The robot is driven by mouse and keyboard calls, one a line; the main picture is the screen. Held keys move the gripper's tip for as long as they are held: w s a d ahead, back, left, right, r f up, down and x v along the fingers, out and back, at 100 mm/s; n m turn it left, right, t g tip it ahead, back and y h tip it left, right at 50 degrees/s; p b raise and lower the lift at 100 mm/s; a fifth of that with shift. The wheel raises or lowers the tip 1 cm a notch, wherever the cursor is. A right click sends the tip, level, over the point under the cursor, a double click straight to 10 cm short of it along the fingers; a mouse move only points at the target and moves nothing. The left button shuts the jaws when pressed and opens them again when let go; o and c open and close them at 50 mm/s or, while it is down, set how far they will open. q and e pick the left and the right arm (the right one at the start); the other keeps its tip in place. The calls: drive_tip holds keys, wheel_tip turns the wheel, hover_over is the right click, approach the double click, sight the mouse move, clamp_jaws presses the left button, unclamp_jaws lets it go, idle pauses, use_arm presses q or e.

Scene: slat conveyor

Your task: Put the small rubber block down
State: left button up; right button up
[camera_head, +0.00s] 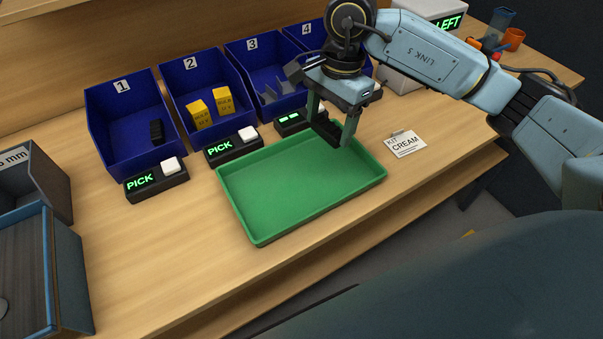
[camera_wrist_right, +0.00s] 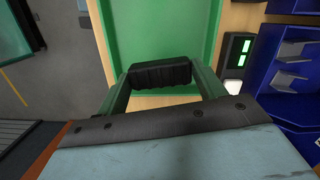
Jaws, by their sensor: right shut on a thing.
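My right gripper (camera_head: 330,132) is shut on a small black ribbed rubber block (camera_wrist_right: 160,74), which spans the gap between the green fingertips in the right wrist view. In the head view the gripper hangs above the far right end of an empty green tray (camera_head: 290,190). In the wrist view the tray (camera_wrist_right: 160,28) lies beyond the block. I cannot tell the exact height of the block over the tray. Another black block (camera_head: 156,131) lies in blue bin 1 (camera_head: 115,150). My left gripper is out of view.
Blue bin 2 (camera_head: 185,72) holds two yellow boxes; bin 3 (camera_head: 248,55) holds grey angled parts. Lit displays with white buttons stand before the bins. An open box (camera_head: 62,270) stands at the left.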

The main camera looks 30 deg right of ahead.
sight(326, 168)
drive_tip(key=shift+s+d+r+m, duration=0.1)
drive_tip(key=shift+d+m, duration=0.05)
drive_tip(key=shift+m, duration=0.25)
drive_tip(key=shift+f, duration=0.25)
wheel_tip(326, 168, down, 9)
drive_tip(key=shift+d+f, duration=0.1)
drive_tip(key=shift+f, duration=0.1)
drive_tip(key=shift+f, duration=0.25)
drive_tip(key=o, duration=1)
drive_tip(key=shift+r, duration=0.1)
drive_tip(key=shift+r, duration=0.1)
